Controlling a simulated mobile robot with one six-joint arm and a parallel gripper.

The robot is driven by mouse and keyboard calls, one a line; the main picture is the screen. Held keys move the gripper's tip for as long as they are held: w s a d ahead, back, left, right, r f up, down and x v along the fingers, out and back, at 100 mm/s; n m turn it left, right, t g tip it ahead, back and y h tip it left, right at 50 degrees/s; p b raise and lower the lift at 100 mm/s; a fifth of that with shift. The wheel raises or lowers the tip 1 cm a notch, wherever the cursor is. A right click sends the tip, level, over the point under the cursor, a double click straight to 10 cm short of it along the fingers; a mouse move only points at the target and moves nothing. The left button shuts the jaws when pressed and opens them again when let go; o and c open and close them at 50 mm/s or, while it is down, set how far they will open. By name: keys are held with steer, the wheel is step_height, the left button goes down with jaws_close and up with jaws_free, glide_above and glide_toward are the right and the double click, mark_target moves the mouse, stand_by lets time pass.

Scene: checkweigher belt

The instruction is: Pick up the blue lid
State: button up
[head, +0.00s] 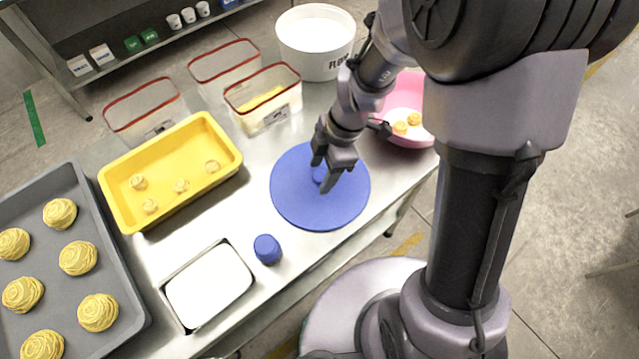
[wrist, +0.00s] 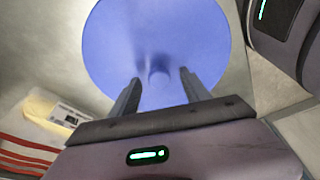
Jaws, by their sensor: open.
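The blue lid (head: 292,203) is a large flat round disc lying on the steel table, with a small knob (head: 320,174) at its middle. In the wrist view the lid (wrist: 150,40) fills the upper middle, with the knob (wrist: 159,76) between and a little beyond the fingertips. My gripper (head: 327,177) is over the lid's middle, fingers pointing down, one on each side of the knob. It is open in the wrist view (wrist: 160,76) and shows a gap around the knob. The fingers partly hide the knob in the head view.
A pink bowl (head: 407,84) with pastries stands close behind and right of the lid. A white bucket (head: 315,45), red-rimmed clear containers (head: 263,98), a yellow tray (head: 180,172), a white-filled metal pan (head: 208,287), a small blue object (head: 267,249) and a grey pastry tray (head: 60,291) surround it.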

steer(key=shift+f, duration=0.15)
jaws_close()
